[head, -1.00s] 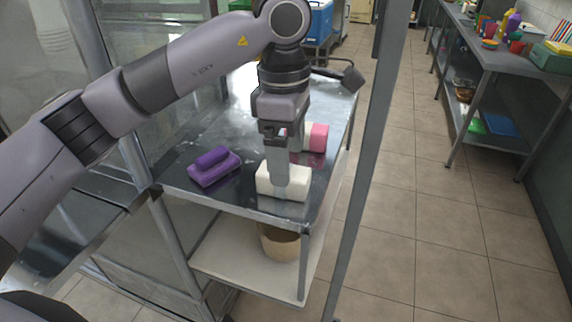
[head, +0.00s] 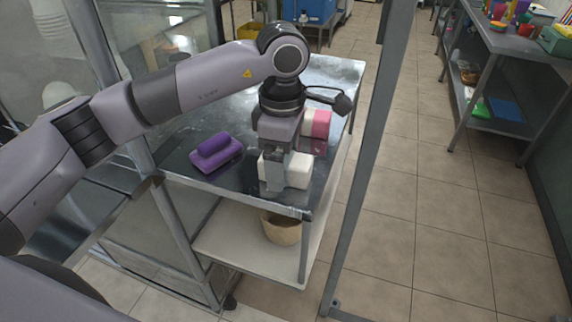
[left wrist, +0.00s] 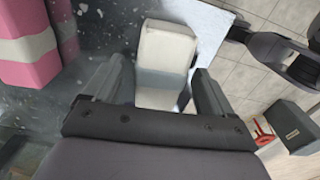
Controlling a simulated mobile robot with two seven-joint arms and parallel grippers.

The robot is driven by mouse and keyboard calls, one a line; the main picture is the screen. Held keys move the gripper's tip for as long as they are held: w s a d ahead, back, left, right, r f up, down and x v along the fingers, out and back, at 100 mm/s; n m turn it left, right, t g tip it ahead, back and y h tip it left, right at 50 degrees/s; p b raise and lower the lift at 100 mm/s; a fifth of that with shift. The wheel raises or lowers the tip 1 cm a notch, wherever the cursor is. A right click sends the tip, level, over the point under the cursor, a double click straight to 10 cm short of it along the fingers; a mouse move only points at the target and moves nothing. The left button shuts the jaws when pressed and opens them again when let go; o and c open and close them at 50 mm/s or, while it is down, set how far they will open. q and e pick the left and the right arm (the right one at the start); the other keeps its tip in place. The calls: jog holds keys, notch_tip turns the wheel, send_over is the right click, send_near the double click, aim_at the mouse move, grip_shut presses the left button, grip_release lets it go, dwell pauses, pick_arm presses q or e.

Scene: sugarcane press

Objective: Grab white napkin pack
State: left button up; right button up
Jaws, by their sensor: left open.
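The white napkin pack (head: 298,171) lies on the metal table near its front edge, partly hidden behind my left gripper in the head view. My left gripper (head: 275,184) points down over it. In the left wrist view, the white pack (left wrist: 165,62) lies between and beyond the two spread fingers of my left gripper (left wrist: 163,88). The gripper is open, and the fingers do not visibly press on the pack. My right gripper is not in view.
A pink and white pack (head: 316,124) lies just behind the white one. A purple block-shaped item (head: 215,152) lies to the left. A basket (head: 282,228) stands on the lower shelf (head: 240,250). A metal post (head: 366,170) rises at the right of the table.

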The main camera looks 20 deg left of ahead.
pick_arm(q)
jog(key=c, duration=1.1)
jog(key=shift+r, duration=0.1)
